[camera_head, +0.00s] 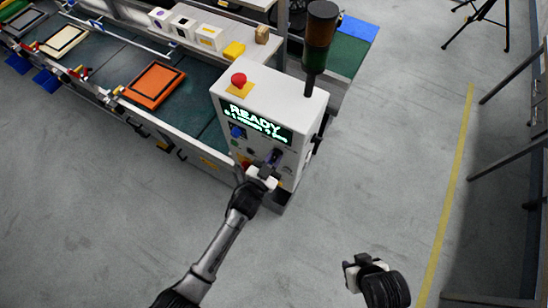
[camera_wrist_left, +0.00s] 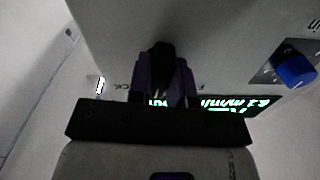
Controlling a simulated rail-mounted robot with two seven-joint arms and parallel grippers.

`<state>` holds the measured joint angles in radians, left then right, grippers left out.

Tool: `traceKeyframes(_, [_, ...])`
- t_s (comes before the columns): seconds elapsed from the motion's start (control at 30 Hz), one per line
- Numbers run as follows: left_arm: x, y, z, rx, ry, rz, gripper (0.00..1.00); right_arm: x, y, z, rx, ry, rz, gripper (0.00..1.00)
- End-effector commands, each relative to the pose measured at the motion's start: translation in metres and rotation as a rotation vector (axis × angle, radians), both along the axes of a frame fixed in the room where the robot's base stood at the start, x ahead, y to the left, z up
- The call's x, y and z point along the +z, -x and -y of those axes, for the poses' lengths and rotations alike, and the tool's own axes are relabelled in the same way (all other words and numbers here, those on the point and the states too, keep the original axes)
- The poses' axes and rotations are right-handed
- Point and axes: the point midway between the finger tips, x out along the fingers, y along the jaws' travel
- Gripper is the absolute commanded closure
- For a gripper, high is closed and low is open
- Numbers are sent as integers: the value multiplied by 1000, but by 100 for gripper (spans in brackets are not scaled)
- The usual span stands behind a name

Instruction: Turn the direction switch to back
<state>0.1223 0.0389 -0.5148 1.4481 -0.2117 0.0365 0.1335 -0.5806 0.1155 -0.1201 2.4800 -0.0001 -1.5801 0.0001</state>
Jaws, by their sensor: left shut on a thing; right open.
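The white control box (camera_head: 225,105) stands at the end of the conveyor, its lit display reading READY. My left gripper (camera_head: 271,163) is at the lower right of its front panel, shut on a dark switch. In the left wrist view, the dark switch (camera_wrist_left: 162,58) sits between my left gripper's fingers (camera_wrist_left: 164,82). The fingers hide much of the switch and its labels; partial lettering shows beside them. I cannot read which way the switch points. My right gripper (camera_head: 358,268) is open and empty, well away from the box, above the floor.
A blue knob (camera_head: 237,131) is on the panel left of my left gripper; it also shows in the left wrist view (camera_wrist_left: 295,70). A red button (camera_head: 238,79) and a signal tower (camera_head: 319,40) are on top. The conveyor (camera_head: 110,60) carries an orange tray (camera_head: 154,86). The floor in front is clear.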

Motion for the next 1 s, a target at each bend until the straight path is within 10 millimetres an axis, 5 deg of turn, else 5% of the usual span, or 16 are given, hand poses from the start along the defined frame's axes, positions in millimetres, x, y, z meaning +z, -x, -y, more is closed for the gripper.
traceKeyframes(0.5, [0,0,-1,0,-348,199,100,-4,0,0,1,1,0,57])
traceKeyframes(1.0, [1,0,-1,0,-469,268,100,-6,0,3,6,9,0,57])
